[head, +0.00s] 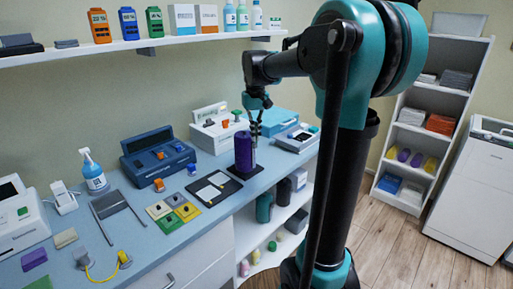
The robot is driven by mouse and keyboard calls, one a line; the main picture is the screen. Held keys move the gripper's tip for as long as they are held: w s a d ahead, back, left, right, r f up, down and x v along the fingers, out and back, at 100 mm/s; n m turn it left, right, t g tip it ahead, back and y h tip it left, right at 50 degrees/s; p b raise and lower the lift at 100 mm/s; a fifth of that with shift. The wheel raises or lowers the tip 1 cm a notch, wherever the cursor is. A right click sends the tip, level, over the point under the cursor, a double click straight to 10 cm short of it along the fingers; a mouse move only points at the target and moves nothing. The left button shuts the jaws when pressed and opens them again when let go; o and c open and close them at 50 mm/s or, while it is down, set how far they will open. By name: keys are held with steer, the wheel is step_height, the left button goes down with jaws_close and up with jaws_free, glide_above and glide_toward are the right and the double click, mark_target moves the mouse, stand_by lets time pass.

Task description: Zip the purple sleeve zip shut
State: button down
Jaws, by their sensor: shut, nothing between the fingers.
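My gripper (255,141) points down at the sleeve's upper right side. It is shut with nothing visible between its fingers. The fingertips look very close to the sleeve, but I cannot tell whether they touch it. The zip and its pull are too small to make out.
A black tray with white cards (213,188) lies in front of the sleeve. A white box (217,131) stands behind it, and a grey device (297,137) is to the right. A dark blue case (157,157) and spray bottle (94,175) are left. A shelf (150,42) runs above.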

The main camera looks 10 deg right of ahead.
steer(key=shift+f, duration=0.3)
steer(key=s+d, duration=0.1)
steer(key=s+r, duration=0.1)
steer(key=s+d+r, duration=0.1)
steer(key=shift+s+d, duration=0.3)
stand_by(0.5)
steer(key=shift+f, duration=0.1)
steer(key=s+f+t, duration=0.2)
steer(key=s+f, duration=0.7)
steer(key=f, duration=0.2)
steer(key=s+d+f+m+t, duration=0.1)
steer(key=s+f+t, duration=0.1)
steer(key=s+f, duration=0.7)
step_height(320, 180, down, 3)
steer(key=shift+s+d+r, duration=0.1)
steer(key=shift+s+d, duration=0.1)
steer(key=shift+w, duration=0.1)
